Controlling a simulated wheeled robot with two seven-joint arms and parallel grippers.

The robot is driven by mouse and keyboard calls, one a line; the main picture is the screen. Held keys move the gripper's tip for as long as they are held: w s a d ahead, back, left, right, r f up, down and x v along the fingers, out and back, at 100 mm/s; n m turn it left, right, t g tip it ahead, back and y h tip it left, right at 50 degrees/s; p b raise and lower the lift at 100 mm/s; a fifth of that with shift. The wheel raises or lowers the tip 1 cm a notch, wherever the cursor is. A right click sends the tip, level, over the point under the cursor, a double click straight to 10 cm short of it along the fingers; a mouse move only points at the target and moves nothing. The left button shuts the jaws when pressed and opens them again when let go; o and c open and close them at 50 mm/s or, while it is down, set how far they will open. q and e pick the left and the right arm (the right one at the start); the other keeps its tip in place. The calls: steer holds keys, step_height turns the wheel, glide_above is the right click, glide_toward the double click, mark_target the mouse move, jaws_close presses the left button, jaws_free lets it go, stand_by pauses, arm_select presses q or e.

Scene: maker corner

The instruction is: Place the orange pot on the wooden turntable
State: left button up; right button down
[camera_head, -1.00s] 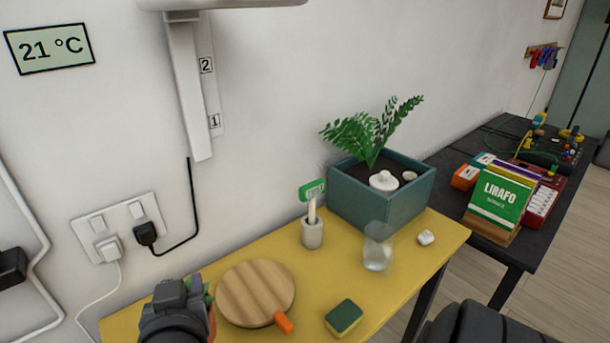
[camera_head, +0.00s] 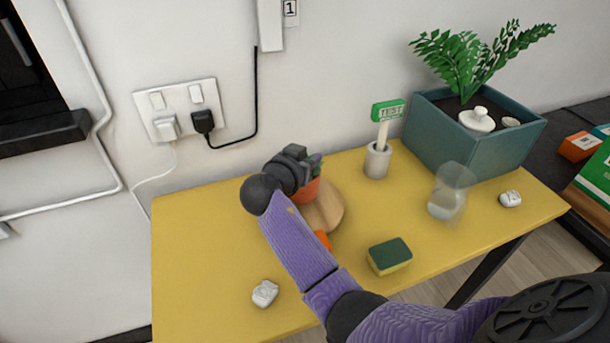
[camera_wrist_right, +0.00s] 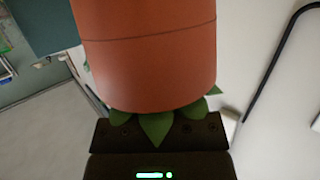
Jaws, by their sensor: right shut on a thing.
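The orange pot (camera_head: 308,191) holds a small green plant and is in my right gripper (camera_head: 302,172), which is shut on it. In the head view the pot overlaps the left part of the round wooden turntable (camera_head: 329,207); I cannot tell whether it touches it. My gripper and purple forearm hide much of the turntable. Its orange handle (camera_head: 322,239) shows at the near edge. In the right wrist view the pot (camera_wrist_right: 150,55) fills the upper middle, with green leaves against the dark gripper body. My left gripper is not in view.
On the yellow table (camera_head: 200,240) are a green sponge (camera_head: 390,256), a clear glass (camera_head: 450,195), a holder with a green-headed tool (camera_head: 378,160), a teal planter (camera_head: 470,145) and two small white objects (camera_head: 265,293) (camera_head: 510,199). The table's left part is mostly clear.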

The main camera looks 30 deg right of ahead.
steer(key=shift+f+b, duration=0.4)
steer(key=shift+f, duration=0.95)
steer(key=shift+c, duration=1.3)
jaws_free()
